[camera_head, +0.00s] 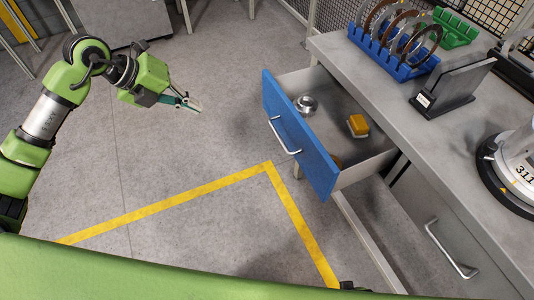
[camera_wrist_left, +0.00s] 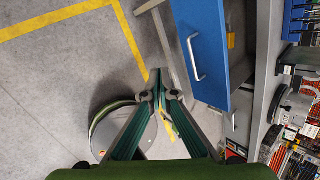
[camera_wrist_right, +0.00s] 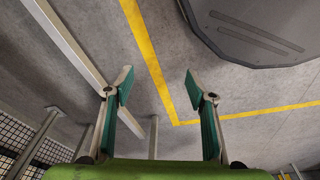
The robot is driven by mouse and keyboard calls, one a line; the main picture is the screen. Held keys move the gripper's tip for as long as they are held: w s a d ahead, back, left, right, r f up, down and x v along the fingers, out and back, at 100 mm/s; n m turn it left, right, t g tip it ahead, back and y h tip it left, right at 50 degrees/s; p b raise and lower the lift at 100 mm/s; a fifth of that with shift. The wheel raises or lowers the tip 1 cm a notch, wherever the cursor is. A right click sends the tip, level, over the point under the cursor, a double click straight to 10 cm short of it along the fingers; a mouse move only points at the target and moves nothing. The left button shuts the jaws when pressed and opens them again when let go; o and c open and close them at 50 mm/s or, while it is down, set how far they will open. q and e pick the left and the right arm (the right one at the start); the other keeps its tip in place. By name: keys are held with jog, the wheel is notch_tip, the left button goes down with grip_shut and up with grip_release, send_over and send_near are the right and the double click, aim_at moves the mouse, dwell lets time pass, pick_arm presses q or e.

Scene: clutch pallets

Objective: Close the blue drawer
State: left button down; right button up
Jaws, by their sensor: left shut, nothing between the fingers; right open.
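The blue drawer (camera_head: 298,136) is pulled out from under the grey workbench, its blue front and silver handle (camera_head: 283,137) facing left. Inside it lie a metal round part (camera_head: 306,105) and a yellow block (camera_head: 358,125). My left gripper (camera_head: 194,105) is shut and empty, in the air to the left of the drawer front and apart from it. In the left wrist view the drawer front (camera_wrist_left: 208,45) and its handle (camera_wrist_left: 194,58) show beyond the shut fingers (camera_wrist_left: 159,75). My right gripper (camera_wrist_right: 156,78) is open and empty over the floor; it is not in the head view.
On the workbench (camera_head: 340,50) stand a blue rack (camera_head: 389,60) with ring-shaped discs, a green rack (camera_head: 455,30), a dark stand (camera_head: 450,85) and a white round device (camera_head: 515,160). A grey drawer with a handle (camera_head: 452,250) is at lower right. The floor left of the blue drawer is clear.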

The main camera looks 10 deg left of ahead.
pick_arm(q)
jog(key=s+d+f+t+h+b, duration=0.25)
jog(key=d+f+h+b, duration=0.2)
jog(key=f+b, duration=0.55)
jog(key=n+t+h+b, duration=0.1)
jog(key=n+h+b, duration=0.2)
jog(key=b, duration=0.7)
send_near(276, 135)
jog(key=x, duration=0.7)
jog(key=shift+p, duration=0.3)
pick_arm(e)
jog(key=w+r+t, duration=0.1)
jog(key=w+r, duration=0.2)
jog(key=r, duration=0.4)
jog(key=shift+w+r, duration=0.3)
jog(key=shift+r, duration=0.1)
pick_arm(q)
jog(key=shift+w, duration=0.1)
